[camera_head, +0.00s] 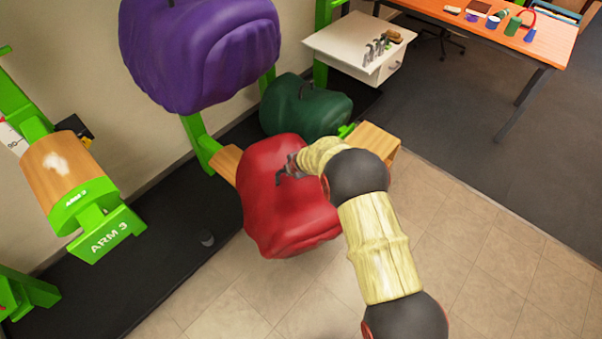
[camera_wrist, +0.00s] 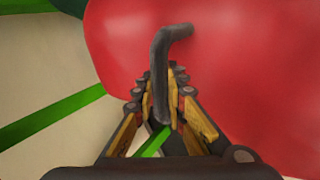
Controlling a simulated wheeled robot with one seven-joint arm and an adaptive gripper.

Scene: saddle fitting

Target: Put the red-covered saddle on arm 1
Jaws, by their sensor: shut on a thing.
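The red-covered saddle (camera_head: 275,208) hangs in the middle of the head view and fills much of the wrist view (camera_wrist: 245,75). A dark bent handle (camera_wrist: 165,55) stands on its top. My gripper (camera_head: 293,166) is at this handle; in the wrist view its fingers (camera_wrist: 162,85) are closed around it. A wooden rack arm (camera_head: 227,163) shows at the saddle's left; whether the saddle touches it is hidden. A wooden block end (camera_head: 377,141) shows right of my wrist. No label reading arm 1 is visible.
A purple-covered saddle (camera_head: 205,50) sits high on the rack, a green-covered one (camera_head: 308,108) behind the red one. An empty wooden arm marked ARM 3 (camera_head: 58,165) juts out at left. A white cabinet (camera_head: 345,42) and an orange table (camera_head: 500,32) stand behind. Tiled floor at front is clear.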

